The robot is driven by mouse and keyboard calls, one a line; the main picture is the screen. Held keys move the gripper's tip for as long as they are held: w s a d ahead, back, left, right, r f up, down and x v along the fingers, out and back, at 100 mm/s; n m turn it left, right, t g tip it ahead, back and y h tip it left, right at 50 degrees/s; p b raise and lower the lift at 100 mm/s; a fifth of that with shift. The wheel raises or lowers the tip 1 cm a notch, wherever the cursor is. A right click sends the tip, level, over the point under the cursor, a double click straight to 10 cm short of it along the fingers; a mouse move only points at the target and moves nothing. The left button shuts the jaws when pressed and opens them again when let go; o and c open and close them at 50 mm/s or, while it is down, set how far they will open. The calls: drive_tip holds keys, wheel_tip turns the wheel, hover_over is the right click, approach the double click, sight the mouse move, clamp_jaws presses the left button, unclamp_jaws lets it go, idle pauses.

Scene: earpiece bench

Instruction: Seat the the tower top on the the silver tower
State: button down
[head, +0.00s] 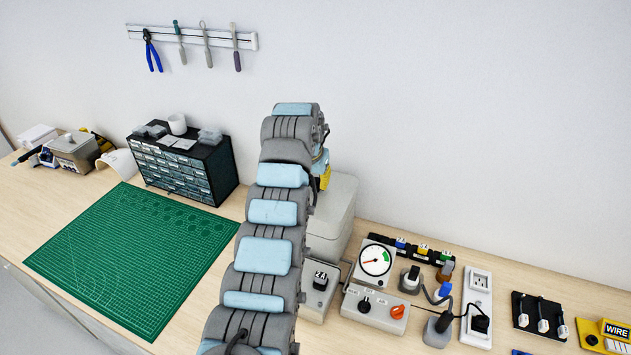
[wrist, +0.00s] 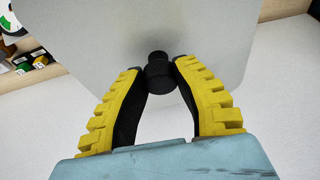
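A large pale grey body with rounded edges, the silver tower (head: 338,222), stands on the bench behind my arm in the head view. In the wrist view, a flat grey surface with a black knob (wrist: 158,76) fills the upper middle; I take this to be the tower top (wrist: 215,40). My gripper (wrist: 159,72) has its yellow fingers drawn in on both sides of the knob, and they appear shut on it. In the head view my arm hides most of the gripper and the tower's left side. I cannot tell whether the top touches the tower.
Right of the tower stand a dial meter (head: 375,262), a control box (head: 374,308) and a power strip (head: 478,300) with cables. A green cutting mat (head: 130,260) lies clear at left. A dark drawer cabinet (head: 185,165) stands behind it.

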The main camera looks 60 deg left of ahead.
sight(313, 196)
drive_tip(key=c, duration=0.8)
unclamp_jaws()
drive_tip(key=shift+f, duration=0.1)
drive_tip(key=v, duration=0.7)
drive_tip(key=shift+r, duration=0.3)
drive_tip(key=shift+d, duration=0.1)
